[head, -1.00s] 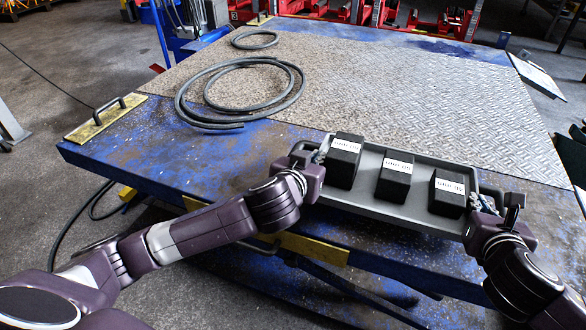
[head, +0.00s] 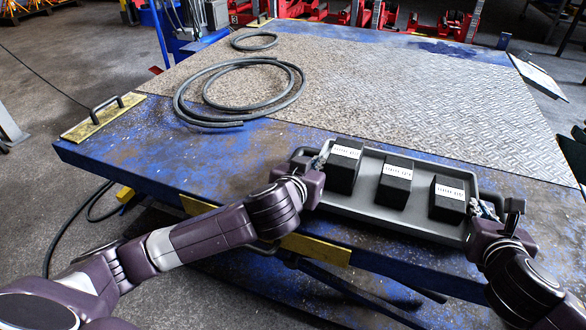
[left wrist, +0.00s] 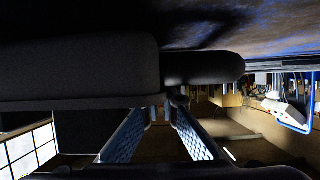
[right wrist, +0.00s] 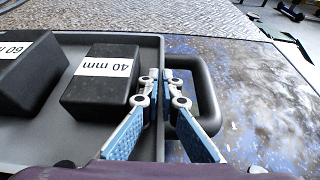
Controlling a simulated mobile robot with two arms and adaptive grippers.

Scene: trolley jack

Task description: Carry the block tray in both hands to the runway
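The grey block tray (head: 393,221) is over the near right edge of a blue lift table. Three black blocks with white labels stand in it: left block (head: 343,170), middle block (head: 394,187) and right block (head: 447,204). The right block's label reads 40 mm in the right wrist view (right wrist: 100,85). My left gripper (head: 318,165) is shut at the tray's left end; its wrist view is mostly dark. My right gripper (right wrist: 160,85) is shut at the tray's right end, fingertips close together at the rim beside the handle loop (right wrist: 208,100). Any gap under the tray cannot be told.
The lift table (head: 130,150) carries a chequered metal plate (head: 400,95). A large coiled hose (head: 240,65) and a smaller one (head: 255,40) lie to the left. A yellow plate with a handle (head: 95,118) is at the left corner. Red jacks (head: 440,22) stand behind.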

